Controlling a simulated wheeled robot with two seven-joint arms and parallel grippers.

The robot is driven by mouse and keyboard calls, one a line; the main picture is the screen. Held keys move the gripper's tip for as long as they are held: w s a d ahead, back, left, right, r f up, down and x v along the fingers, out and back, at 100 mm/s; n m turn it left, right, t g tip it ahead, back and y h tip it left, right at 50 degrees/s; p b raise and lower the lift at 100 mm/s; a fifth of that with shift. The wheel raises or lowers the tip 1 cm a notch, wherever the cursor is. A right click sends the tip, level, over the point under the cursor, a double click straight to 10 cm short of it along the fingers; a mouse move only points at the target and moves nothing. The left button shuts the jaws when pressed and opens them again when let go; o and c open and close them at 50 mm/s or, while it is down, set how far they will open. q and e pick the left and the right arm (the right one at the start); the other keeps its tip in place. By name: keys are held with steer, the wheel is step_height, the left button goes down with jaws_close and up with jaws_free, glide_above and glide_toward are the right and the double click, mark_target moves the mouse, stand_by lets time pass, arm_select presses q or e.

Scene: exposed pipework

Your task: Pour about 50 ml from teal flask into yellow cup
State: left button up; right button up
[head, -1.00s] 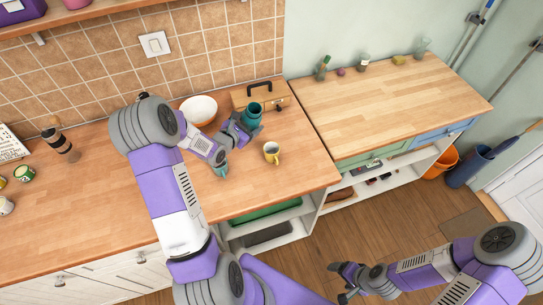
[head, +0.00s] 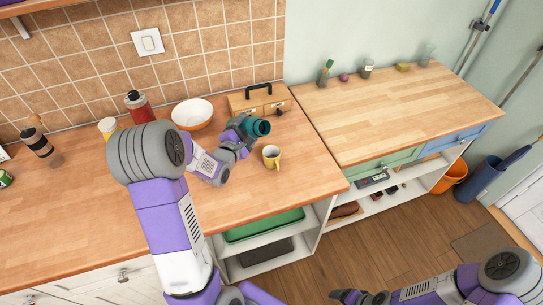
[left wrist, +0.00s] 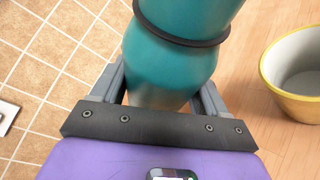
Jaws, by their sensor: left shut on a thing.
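The teal flask (head: 258,127) is held by my left gripper (head: 241,134) above the wooden counter, tilted with its mouth toward the right. In the left wrist view the teal flask (left wrist: 170,65) with a dark ring sits between the two fingers of my left gripper (left wrist: 160,92). The yellow cup (head: 271,157) stands upright on the counter, below and slightly right of the flask, apart from it. It also shows in the left wrist view (left wrist: 291,75), with a pale inside. My right gripper (head: 345,297) is low at the bottom edge, away from the counter; its jaws are unclear.
A white and orange bowl (head: 192,114) and a wooden box with a black handle (head: 250,99) stand behind the flask. A red bottle (head: 138,107) stands further left. The counter in front of the cup is clear. A second wooden counter (head: 400,110) adjoins on the right.

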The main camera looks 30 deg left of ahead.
mark_target(244, 125)
arm_select(q)
steer(key=shift+w+a+r+m+t, duration=0.15)
steer(key=shift+r+m+t, duration=0.2)
steer(key=shift+r+m, duration=0.35)
steer(key=shift+s+a+r+m+t, duration=0.1)
steer(key=shift+r+m+t, duration=0.25)
steer(key=shift+r+m, duration=0.3)
steer(key=shift+d+m+b, duration=0.15)
steer(key=shift+m+b, duration=0.2)
steer(key=shift+b, duration=0.1)
steer(key=shift+d+m+t+y+b, duration=0.25)
steer(key=shift+m+b, duration=0.25)
steer(key=shift+b, duration=0.55)
steer(key=shift+r+m+t+b, duration=0.35)
steer(key=shift+r+m+b, duration=0.35)
steer(key=shift+b, duration=0.2)
